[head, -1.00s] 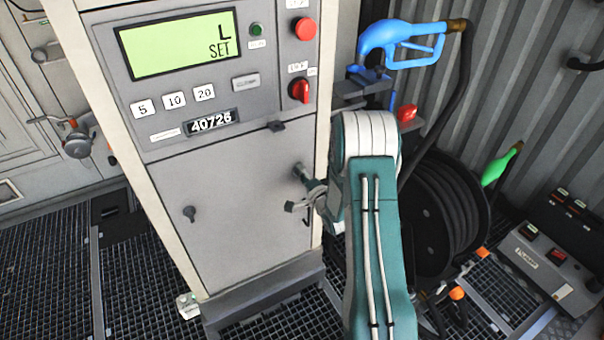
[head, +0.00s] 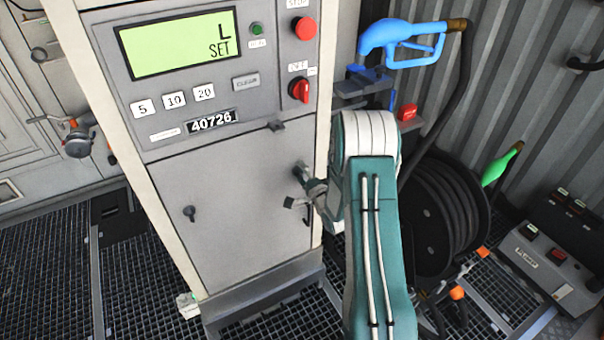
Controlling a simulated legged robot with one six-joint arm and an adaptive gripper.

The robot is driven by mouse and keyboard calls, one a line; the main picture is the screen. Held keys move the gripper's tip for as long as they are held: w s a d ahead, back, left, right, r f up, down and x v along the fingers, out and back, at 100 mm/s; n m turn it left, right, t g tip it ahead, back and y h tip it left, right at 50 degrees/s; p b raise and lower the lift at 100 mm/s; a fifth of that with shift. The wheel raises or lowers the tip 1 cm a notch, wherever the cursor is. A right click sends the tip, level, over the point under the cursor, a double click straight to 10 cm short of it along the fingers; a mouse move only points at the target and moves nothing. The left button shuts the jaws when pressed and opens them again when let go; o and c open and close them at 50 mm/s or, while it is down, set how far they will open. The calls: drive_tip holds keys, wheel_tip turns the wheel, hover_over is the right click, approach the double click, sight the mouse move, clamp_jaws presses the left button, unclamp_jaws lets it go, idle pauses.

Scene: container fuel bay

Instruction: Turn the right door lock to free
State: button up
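The pump cabinet's lower grey door (head: 235,240) is closed. A small dark lock (head: 189,213) sits on its left side and looks the same in both frames. My gripper (head: 297,187) is at the door's right edge, reaching in from behind my teal arm. Its fingers are close to the door, one higher and one lower. The right door lock lies in this area, but the fingers cover it or blend with it, so I cannot make out its angle. Whether the fingers are closed on it cannot be seen.
Above the door is a panel with a green display (head: 178,43) and a red rotary switch (head: 300,90). A blue nozzle (head: 410,42) and a black hose reel (head: 440,220) stand right of the cabinet. Grating floor lies in front.

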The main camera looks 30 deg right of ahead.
idle(0.3)
drive_tip(key=s, duration=1.2)
drive_tip(key=shift+d, duration=0.2)
drive_tip(key=a+r+n+g+h, duration=0.1)
drive_tip(key=a+r+n+g, duration=0.2)
drive_tip(key=r+n, duration=0.3)
drive_tip(key=a+r+n+g+h, duration=0.2)
drive_tip(key=a+r+n+g, duration=0.1)
drive_tip(key=r, duration=0.6)
drive_tip(key=s+a+r+n+g, duration=0.2)
drive_tip(key=s+a+n, duration=0.1)
drive_tip(key=s, duration=0.4)
drive_tip(key=s+a+r+n+g+y, duration=0.1)
drive_tip(key=s+a+r+n+g, duration=0.1)
drive_tip(key=s+a, duration=0.3)
drive_tip(key=s+a+r+n+g+y, duration=0.1)
drive_tip(key=s+a+r+n+g, duration=0.1)
drive_tip(key=s, duration=0.8)
wheel_tip(320, 180, up, 2)
drive_tip(key=shift+s+a+r+n, duration=0.1)
drive_tip(key=shift+s+a+n, duration=0.3)
drive_tip(key=shift+a+n, duration=0.6)
